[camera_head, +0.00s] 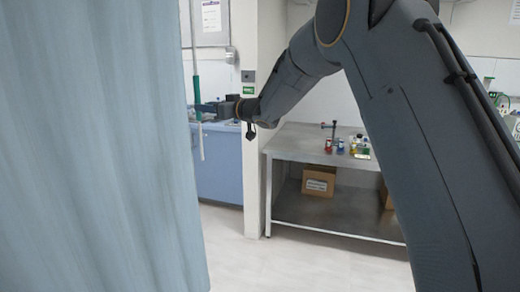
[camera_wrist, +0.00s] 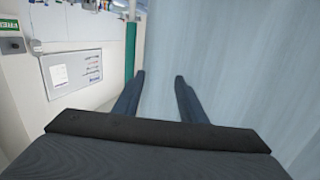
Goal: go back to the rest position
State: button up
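My arm reaches from the right across the upper part of the head view. My gripper (camera_head: 203,107) is at its far end, pointing left toward the blue-grey curtain (camera_head: 100,150). In the wrist view my gripper (camera_wrist: 160,77) shows two dark fingers spread apart. No object shows between them, only the curtain (camera_wrist: 225,60) behind. I cannot tell how close the fingertips are to the cloth. In the head view the fingers overlap a green and white upright piece (camera_head: 197,85). A green upright part (camera_wrist: 130,48) also shows left of the fingers in the wrist view.
A steel table (camera_head: 300,147) with bottles (camera_head: 361,148) and a small stand (camera_head: 333,132) is behind my arm. A cardboard box (camera_head: 319,181) sits on its lower shelf. A blue cabinet (camera_head: 219,165) stands behind the gripper. The floor (camera_head: 300,265) in front is clear.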

jog(key=s+d+f+m+t+h, duration=0.1)
jog(key=d+f+m+h, duration=0.25)
jog(key=d, duration=0.45)
jog(key=s+d+f+m+t+h, duration=0.1)
jog(key=d+f+m+h, duration=0.1)
jog(key=d+f+h, duration=0.45)
jog(key=s+d+f+m+g+h, duration=0.1)
jog(key=s+d+f, duration=0.35)
jog(key=d, duration=0.25)
jog(key=s+d+f+m+g+h, duration=0.1)
jog(key=s+d+f+g, duration=0.15)
jog(key=s+d, duration=0.35)
jog(key=s+d+f+m+g, duration=0.1)
jog(key=s+d+f+g, duration=0.1)
jog(key=s, duration=0.8)
jog(key=s+d+f+m+g+h, duration=0.1)
jog(key=s+d+f+g, duration=0.2)
jog(key=s+f, duration=0.3)
jog(key=s+d+f+m+g, duration=0.1)
jog(key=s+d+f, duration=0.3)
jog(key=s, duration=1.2)
jog(key=shift+s+d+g+h, duration=0.25)
jog(key=shift+g+h, duration=0.15)
jog(key=shift+g, duration=0.45)
